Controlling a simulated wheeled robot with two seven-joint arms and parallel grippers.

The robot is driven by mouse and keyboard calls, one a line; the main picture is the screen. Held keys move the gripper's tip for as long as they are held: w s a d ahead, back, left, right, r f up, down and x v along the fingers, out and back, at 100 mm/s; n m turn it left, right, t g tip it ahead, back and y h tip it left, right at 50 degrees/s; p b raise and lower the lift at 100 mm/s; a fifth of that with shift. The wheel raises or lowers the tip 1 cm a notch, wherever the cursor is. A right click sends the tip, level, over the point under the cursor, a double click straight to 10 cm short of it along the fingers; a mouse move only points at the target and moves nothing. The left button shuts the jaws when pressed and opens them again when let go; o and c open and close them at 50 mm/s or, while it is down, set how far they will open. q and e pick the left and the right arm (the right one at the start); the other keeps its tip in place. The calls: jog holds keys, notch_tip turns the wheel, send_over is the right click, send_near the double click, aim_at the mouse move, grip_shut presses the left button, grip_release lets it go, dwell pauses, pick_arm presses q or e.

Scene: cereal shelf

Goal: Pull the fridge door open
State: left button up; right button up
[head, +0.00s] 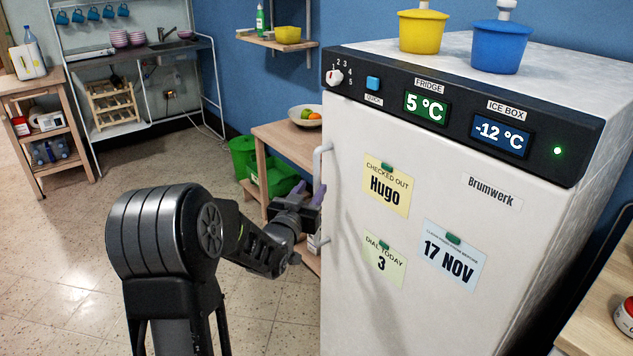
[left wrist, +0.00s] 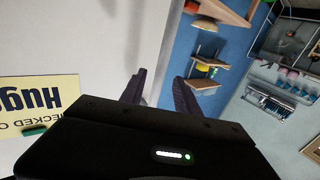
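The white fridge (head: 560,215) stands at the right in the head view. Its door (head: 345,270) looks shut, flush with the body. A pale upright handle (head: 318,160) is on the door's left edge, its middle partly covered by my gripper. My left gripper (head: 312,198) is at the handle, reaching in from the left. In the left wrist view its two dark fingers (left wrist: 160,92) stand apart, beside the door face. I cannot tell whether they touch the handle. My right gripper is not in view.
A yellow pot (head: 424,32) and a blue pot (head: 500,46) stand on the fridge top. A wooden table (head: 285,142) with a fruit bowl (head: 305,116) and green bins (head: 243,155) are behind my gripper. The floor (head: 60,270) at the left is clear.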

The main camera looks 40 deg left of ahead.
aim_at(316, 184)
pick_arm(q)
jog(key=x, duration=0.4)
jog(key=shift+w+a, duration=0.1)
jog(key=shift+w, duration=0.15)
jog(key=shift+c, duration=0.4)
grip_shut()
dwell(0.8)
